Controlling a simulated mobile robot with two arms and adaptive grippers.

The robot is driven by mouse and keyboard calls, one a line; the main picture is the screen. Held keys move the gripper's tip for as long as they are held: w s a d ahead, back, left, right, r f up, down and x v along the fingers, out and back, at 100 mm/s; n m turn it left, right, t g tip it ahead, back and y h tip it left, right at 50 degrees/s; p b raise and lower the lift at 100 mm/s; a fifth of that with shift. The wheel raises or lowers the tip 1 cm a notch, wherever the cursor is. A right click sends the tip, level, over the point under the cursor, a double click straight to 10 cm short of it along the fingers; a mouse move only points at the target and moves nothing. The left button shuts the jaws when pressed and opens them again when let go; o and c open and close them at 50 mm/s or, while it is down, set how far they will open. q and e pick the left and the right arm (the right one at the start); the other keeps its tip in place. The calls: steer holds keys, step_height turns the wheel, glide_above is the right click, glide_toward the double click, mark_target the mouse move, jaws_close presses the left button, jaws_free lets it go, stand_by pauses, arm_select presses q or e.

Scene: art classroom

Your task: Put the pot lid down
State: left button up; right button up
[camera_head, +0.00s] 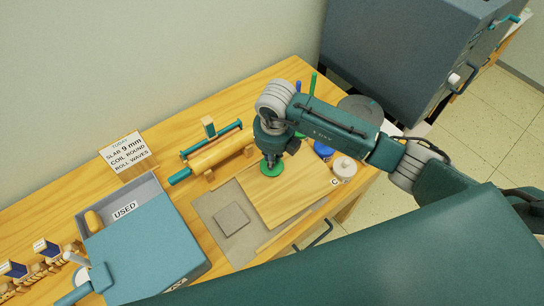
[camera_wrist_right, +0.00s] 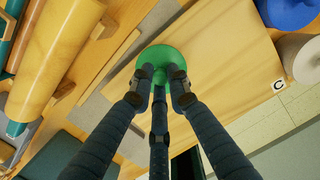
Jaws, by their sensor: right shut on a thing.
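The green round pot lid (camera_head: 272,169) is under my right gripper (camera_head: 270,157), over the upper left part of a wooden board. In the right wrist view the fingers of my right gripper (camera_wrist_right: 161,78) are closed around the knob of the lid (camera_wrist_right: 165,55). The lid looks about level; I cannot tell whether it touches the board. A blue pot (camera_head: 323,150) and a pale pot (camera_head: 344,168), beside a card marked C, stand right of the board. My left gripper is not in view.
The wooden board (camera_head: 292,190) is largely bare beside the lid. A grey mat with a small square slab (camera_head: 232,218) lies left of it. A rolling pin (camera_head: 218,152) is behind. A USED bin (camera_head: 148,192) and teal box (camera_head: 150,250) stand left; a dark cabinet (camera_head: 400,50) is back right.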

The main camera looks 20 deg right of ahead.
steer(key=shift+f, duration=0.45)
steer(key=o, duration=0.8)
steer(key=shift+r, duration=0.1)
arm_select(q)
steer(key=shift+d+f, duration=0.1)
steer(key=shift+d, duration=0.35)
arm_select(e)
steer(key=shift+o, duration=0.2)
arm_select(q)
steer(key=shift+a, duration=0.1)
arm_select(e)
steer(key=shift+r, duration=0.1)
